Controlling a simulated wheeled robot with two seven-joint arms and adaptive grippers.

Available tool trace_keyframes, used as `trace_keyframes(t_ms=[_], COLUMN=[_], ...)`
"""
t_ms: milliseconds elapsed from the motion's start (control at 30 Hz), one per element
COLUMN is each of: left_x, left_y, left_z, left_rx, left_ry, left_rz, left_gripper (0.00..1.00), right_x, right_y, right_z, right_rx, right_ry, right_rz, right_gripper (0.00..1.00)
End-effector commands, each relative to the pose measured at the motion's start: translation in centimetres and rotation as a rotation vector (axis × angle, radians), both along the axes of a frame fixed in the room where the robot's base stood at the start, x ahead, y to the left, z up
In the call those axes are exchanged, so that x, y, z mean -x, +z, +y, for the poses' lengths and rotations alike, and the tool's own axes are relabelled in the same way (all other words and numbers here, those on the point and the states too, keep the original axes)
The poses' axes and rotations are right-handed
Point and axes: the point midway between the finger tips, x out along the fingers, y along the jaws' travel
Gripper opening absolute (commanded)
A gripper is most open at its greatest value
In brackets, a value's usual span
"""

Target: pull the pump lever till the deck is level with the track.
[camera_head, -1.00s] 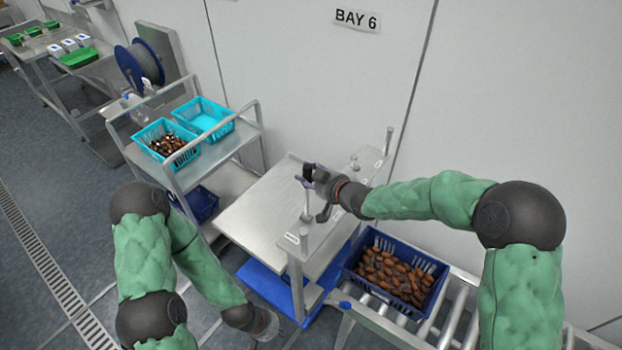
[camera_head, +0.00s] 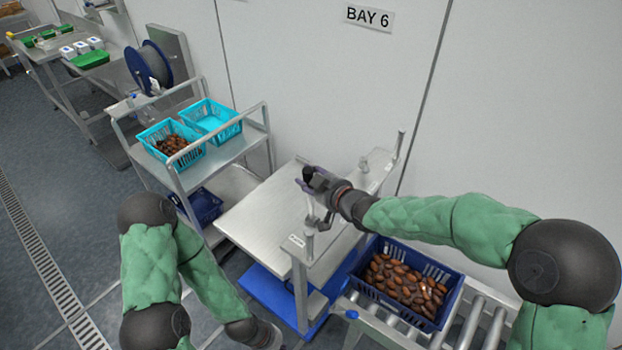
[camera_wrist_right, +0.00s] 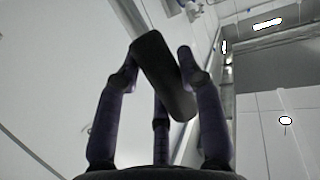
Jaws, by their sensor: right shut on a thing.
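The pump lever's dark grip (camera_wrist_right: 163,75) lies between the fingers of my right gripper (camera_wrist_right: 160,68) in the right wrist view. In the head view my right gripper (camera_head: 314,182) is shut on that grip, above the near right side of the lift's deck. The lever's thin metal rod (camera_head: 309,222) drops below the hand. The deck (camera_head: 262,212) is a bare, flat metal plate. The track (camera_head: 488,332) is a roller conveyor to the lower right; I cannot tell the exact height gap. My left gripper (camera_head: 268,338) is low at the bottom edge, its fingers unclear.
A blue crate of dates (camera_head: 456,301) stands on the rollers. A metal trolley (camera_head: 222,158) left of the deck carries two turquoise baskets, one with dates (camera_head: 190,158) and one empty (camera_head: 222,137). A wall stands close behind. Open floor lies left.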

Motion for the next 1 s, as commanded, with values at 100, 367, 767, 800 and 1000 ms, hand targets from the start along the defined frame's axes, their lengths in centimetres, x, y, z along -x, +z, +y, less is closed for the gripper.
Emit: trace_keyframes(t_ms=[100,367,767,800,1000], left_x=[0.0,0.0,0.0,0.1,0.0], left_y=[-2.0,-5.2,-9.3,-9.0,-8.1], left_z=[0.0,0.0,0.0,0.0,0.0], left_rx=[0.000,0.000,0.000,0.000,0.000], left_ry=[0.000,0.000,0.000,0.000,0.000], left_rz=[0.001,0.001,0.001,0.001,0.000], left_gripper=[0.00,0.00,0.00,0.00,0.00], right_x=[0.5,1.5,2.9,2.8,1.9], right_y=[-0.6,-0.9,-1.1,-0.9,-0.4], right_z=[0.6,1.2,2.2,2.2,1.5], right_rx=[0.018,0.051,0.107,0.107,0.077], right_ry=[0.007,0.008,0.007,0.007,0.006], right_rz=[-0.025,-0.072,-0.143,-0.141,-0.101], right_gripper=[0.00,0.00,0.00,0.00,0.00])
